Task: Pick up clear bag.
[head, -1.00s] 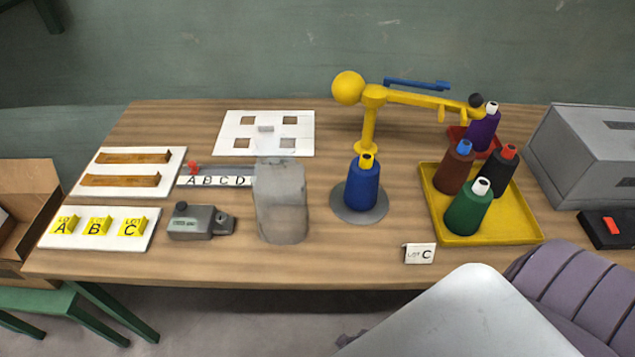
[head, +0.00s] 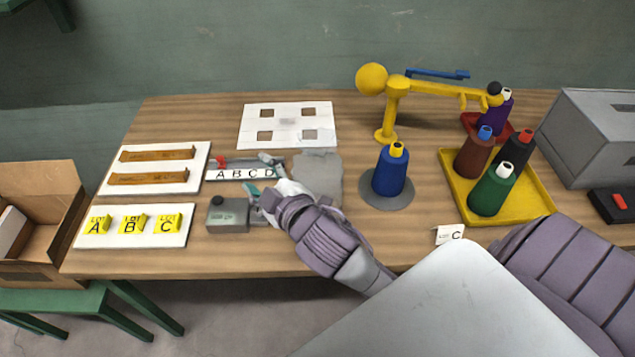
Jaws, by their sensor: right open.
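The clear bag (head: 322,172) is a greyish, see-through upright shape near the middle of the table. Its lower left is hidden behind my right gripper and wrist. My right gripper (head: 262,175) is open, at the bag's left side in the picture, with one teal fingertip and one grey fingertip showing. Whether its fingers touch the bag, I cannot tell. My left gripper is not in view.
A grey device (head: 228,215) and an A B C D strip (head: 240,174) lie close to the gripper. A yellow tray (head: 535,195) holds several cones.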

